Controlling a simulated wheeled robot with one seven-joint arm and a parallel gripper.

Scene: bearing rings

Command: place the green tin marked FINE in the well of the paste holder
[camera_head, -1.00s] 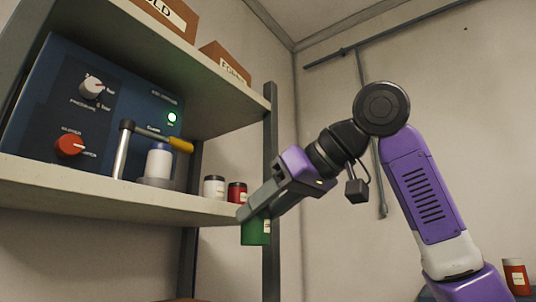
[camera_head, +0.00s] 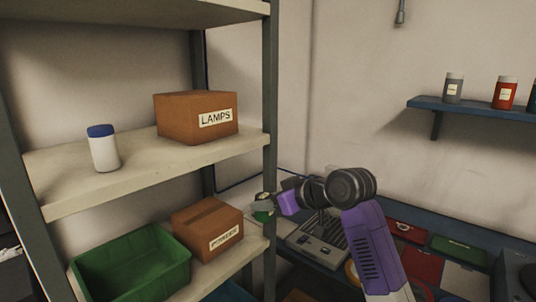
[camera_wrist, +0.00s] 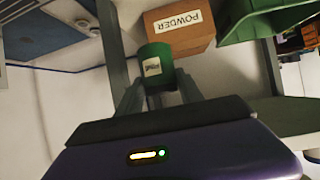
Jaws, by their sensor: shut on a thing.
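My gripper (camera_head: 264,205) is shut on a green tin (camera_head: 262,216), beside the shelf post and in front of the bench in the head view. In the wrist view the green tin (camera_wrist: 154,62) sits between the fingertips of my gripper (camera_wrist: 158,88), with a pale label facing the camera. The label is too small to read for certain. I cannot make out the paste holder or its well in these views.
A shelf post (camera_head: 271,120) stands close to my gripper. The shelves hold a LAMPS box (camera_head: 185,120), a white bottle (camera_head: 104,152), a POWDER box (camera_head: 195,225) and a green bin (camera_head: 130,270). A grey slotted unit (camera_head: 318,240) lies on the bench behind my arm.

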